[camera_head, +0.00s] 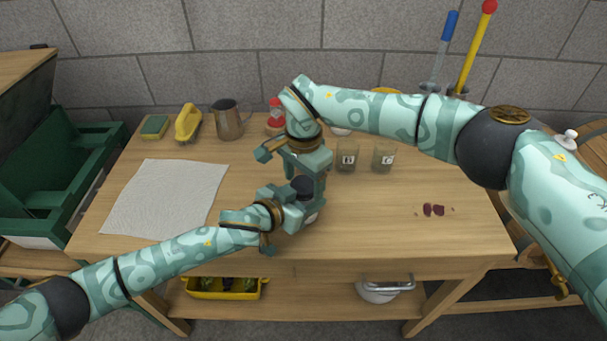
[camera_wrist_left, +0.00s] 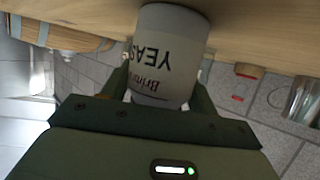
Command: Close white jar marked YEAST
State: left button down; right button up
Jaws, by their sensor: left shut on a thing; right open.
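The white jar marked YEAST (camera_wrist_left: 168,55) stands on the wooden table (camera_head: 245,165), its lettering upside down in the left wrist view. In the head view only a sliver of its white side (camera_head: 312,217) shows between the grippers. A dark round shape (camera_head: 303,186) shows at its top; I cannot tell whether this is a lid or the opening. My left gripper (camera_head: 305,208) is shut on the jar from the left. My right gripper (camera_head: 293,166) is open, just above and behind the jar top. No separate lid is visible.
Two glasses with number labels (camera_head: 346,160) (camera_head: 383,159) stand to the right. A metal jug (camera_head: 228,122), yellow brush (camera_head: 188,124), sponge (camera_head: 154,127) and red-topped item (camera_head: 276,113) line the back. A white cloth (camera_head: 163,199) lies left; dark red bits (camera_head: 433,210) lie right.

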jog(key=c, duration=1)
jog(key=m, duration=0.6)
jog(key=shift+m, duration=0.4)
jog(key=o, duration=1.1)
jog(key=shift+c, duration=0.2)
